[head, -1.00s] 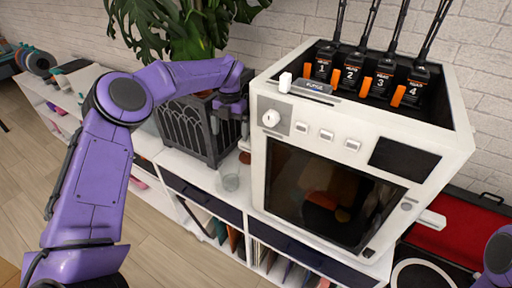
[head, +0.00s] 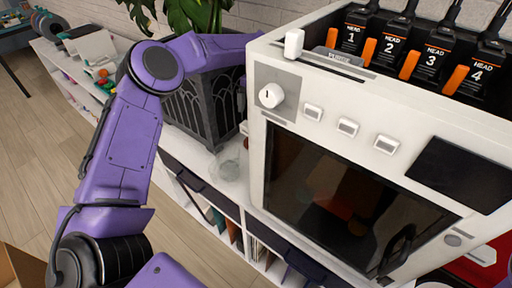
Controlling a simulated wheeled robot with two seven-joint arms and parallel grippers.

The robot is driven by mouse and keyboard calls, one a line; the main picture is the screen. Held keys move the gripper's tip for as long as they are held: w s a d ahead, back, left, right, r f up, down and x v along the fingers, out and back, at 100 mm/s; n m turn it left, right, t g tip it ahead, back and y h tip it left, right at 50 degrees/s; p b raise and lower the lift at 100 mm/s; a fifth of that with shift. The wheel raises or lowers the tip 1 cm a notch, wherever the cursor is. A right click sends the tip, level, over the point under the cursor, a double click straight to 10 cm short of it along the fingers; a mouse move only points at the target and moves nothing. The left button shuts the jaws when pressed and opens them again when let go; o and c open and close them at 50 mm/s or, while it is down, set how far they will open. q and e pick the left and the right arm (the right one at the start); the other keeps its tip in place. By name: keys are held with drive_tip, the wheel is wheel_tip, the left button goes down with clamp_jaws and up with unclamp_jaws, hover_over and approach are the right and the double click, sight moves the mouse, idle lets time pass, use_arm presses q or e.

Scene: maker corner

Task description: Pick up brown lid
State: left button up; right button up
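I cannot make out a brown lid in the head view. My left arm comes in from the left and reaches over the dark planter toward the back. Its gripper is hidden behind the white printer, so I cannot see its fingers or what they touch. A small clear glass (head: 228,165) stands on the white shelf top beside the printer, below the arm. My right gripper is not in view.
The white printer (head: 340,112) with a dark glass door fills the right, with several numbered black heads on top. The dark planter (head: 203,108) with a leafy plant stands left of it. The white shelf unit (head: 172,141) runs below. Open wooden floor (head: 40,165) lies at left.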

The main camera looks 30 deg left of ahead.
use_arm(q)
drive_tip(key=f+p, duration=0.1)
drive_tip(key=f, duration=0.5)
drive_tip(key=f+p, duration=0.1)
drive_tip(key=f, duration=0.5)
drive_tip(key=shift+s+a+f, duration=0.1)
drive_tip(key=shift+s+a, duration=0.05)
drive_tip(key=shift+a, duration=0.05)
drive_tip(key=shift+f, duration=0.4)
drive_tip(key=c, duration=0.9)
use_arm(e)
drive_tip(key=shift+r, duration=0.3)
use_arm(q)
drive_tip(key=shift+r, duration=0.1)
